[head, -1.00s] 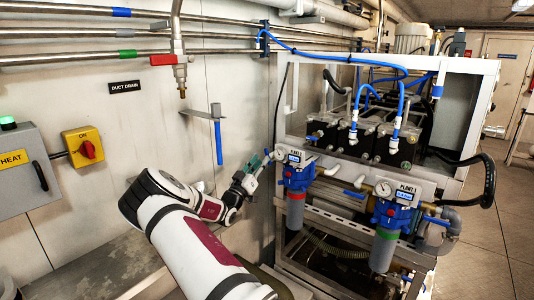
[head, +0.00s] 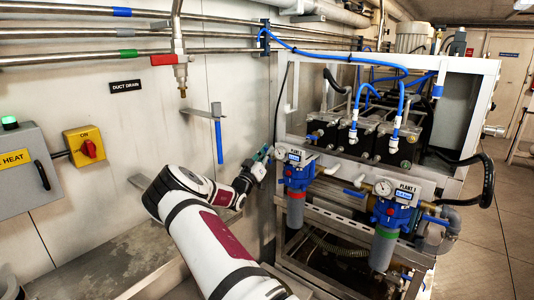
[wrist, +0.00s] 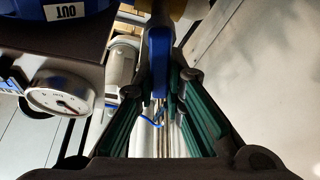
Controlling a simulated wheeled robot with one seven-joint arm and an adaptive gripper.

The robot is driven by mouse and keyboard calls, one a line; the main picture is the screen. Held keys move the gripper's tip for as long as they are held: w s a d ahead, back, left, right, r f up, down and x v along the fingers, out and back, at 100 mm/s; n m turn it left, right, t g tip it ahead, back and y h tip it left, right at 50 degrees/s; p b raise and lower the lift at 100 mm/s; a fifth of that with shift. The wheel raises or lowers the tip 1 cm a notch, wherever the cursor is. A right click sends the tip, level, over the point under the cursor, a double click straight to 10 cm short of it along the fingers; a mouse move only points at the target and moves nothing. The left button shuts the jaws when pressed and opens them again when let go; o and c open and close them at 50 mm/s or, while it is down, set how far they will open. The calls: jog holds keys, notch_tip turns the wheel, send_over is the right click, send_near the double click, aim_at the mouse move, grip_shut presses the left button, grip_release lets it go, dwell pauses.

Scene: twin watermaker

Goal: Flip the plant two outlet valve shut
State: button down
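The plant two filter unit (head: 297,173), with a blue head, gauge and grey bowl with a red band, hangs at the left of the rack in the head view. My gripper (head: 265,153) is just left of its gauge, close to the wall side. In the wrist view a blue valve handle (wrist: 158,50) lies between the green-padded fingers of my gripper (wrist: 162,92). The fingertips are close on both sides of it, but whether they touch it is unclear. The unit's gauge (wrist: 60,98) is at the left of the wrist view.
The plant one unit (head: 385,218) hangs to the right with its own blue handles. A duct drain pipe (head: 181,75) and a bracket with a blue handle (head: 217,138) are on the wall. The rack frame (head: 283,80) stands close to my gripper.

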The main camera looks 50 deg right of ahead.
jog(key=shift+m+b, duration=0.4)
jog(key=shift+b, duration=0.25)
jog(key=shift+s+f+m+g+b, duration=0.15)
jog(key=shift+m+g+b, duration=0.35)
jog(key=shift+m+b, duration=0.35)
jog(key=m+g+b, duration=0.1)
jog(key=b, duration=0.1)
jog(key=s+m+g+b, duration=0.1)
jog(key=m+b, duration=0.1)
jog(key=shift+r+h, duration=0.2)
jog(key=shift+h, duration=0.2)
jog(key=c, duration=1.6)
grip_release()
jog(key=shift+c, duration=0.2)
jog(key=shift+s, duration=0.1)
jog(key=v, duration=0.8)
